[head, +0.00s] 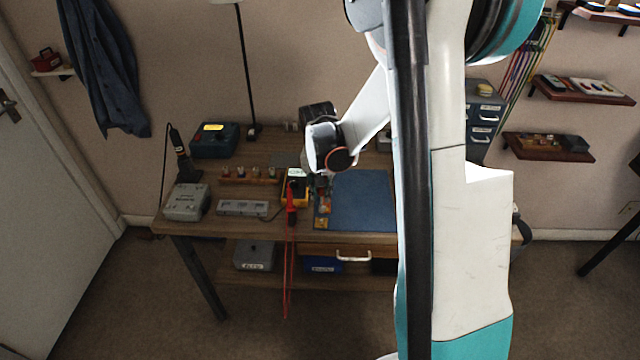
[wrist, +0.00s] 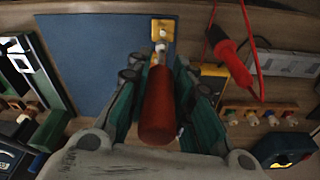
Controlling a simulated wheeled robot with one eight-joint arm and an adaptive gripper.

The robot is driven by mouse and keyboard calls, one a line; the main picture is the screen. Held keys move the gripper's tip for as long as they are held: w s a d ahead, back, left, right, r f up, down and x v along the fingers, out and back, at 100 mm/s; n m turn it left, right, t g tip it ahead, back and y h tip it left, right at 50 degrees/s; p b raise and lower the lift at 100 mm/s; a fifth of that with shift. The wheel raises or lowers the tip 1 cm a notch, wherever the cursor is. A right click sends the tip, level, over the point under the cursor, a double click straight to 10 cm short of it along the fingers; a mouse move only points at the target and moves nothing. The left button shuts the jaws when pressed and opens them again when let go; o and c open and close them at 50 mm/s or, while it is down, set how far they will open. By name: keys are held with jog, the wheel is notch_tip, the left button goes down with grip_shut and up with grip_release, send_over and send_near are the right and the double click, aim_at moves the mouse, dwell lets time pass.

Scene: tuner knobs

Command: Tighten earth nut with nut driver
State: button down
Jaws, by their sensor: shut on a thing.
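My gripper (wrist: 157,82) is shut on the nut driver (wrist: 157,108), which has a red-orange handle and a short metal shaft. In the wrist view the shaft points toward a yellow plate (wrist: 168,28) with a pale metal post on it. The tip appears to meet the post or sit just short of it; I cannot tell which. The earth nut itself is too small to make out. In the head view my gripper (head: 322,180) is over the left edge of the blue mat (head: 362,205), mostly hidden by my arm.
A red probe (head: 291,200) with a red lead hangs near the yellow meter (head: 297,185), close to my gripper. A rack of knobs (head: 249,180), a grey box (head: 187,203) and a grey strip (head: 242,209) stand to the left. The mat's right part is clear.

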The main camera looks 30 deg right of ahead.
aim_at(321, 206)
jog(key=shift+f+b, duration=1)
jog(key=shift+f, duration=0.85)
jog(key=shift+f+b, duration=0.65)
jog(key=shift+b, duration=0.4)
jog(key=m+b, duration=0.1)
jog(key=m, duration=0.4)
jog(key=shift+m+g, duration=0.3)
jog(key=shift+g, duration=0.1)
jog(key=m+b, duration=0.1)
jog(key=m, duration=0.5)
jog(key=shift+g, duration=0.4)
jog(key=shift+r+p, duration=1.25)
jog(key=shift+r, duration=0.8)
